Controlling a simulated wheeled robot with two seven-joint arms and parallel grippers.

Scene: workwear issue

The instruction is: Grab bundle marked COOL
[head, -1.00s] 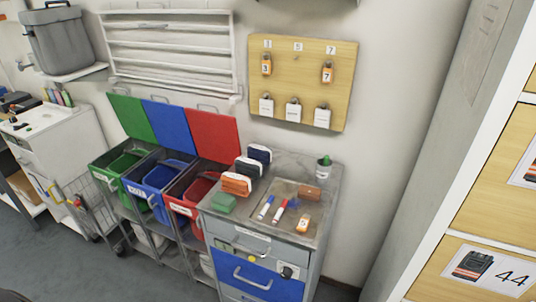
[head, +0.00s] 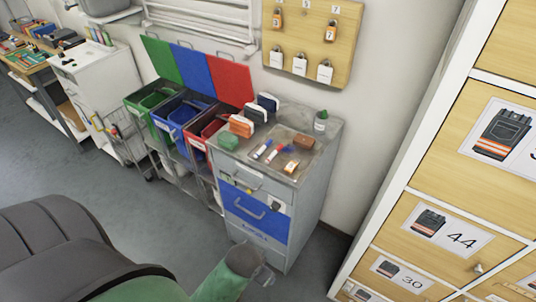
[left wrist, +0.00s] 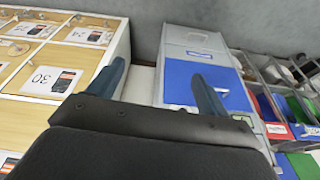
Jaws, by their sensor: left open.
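Several rolled bundles stand on top of the grey cabinet: an orange and white one (head: 241,126), a dark one with a white band (head: 257,114) and another dark one (head: 268,102) behind. No COOL marking can be read on any of them. My left gripper shows in the left wrist view (left wrist: 158,70), open and empty, with the cabinet's blue drawer front (left wrist: 190,85) beyond its fingers. In the head view my left arm is low at the bottom, in front of the cabinet and well below the bundles. My right gripper is not in view.
Numbered wooden lockers (head: 440,232) stand at right.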

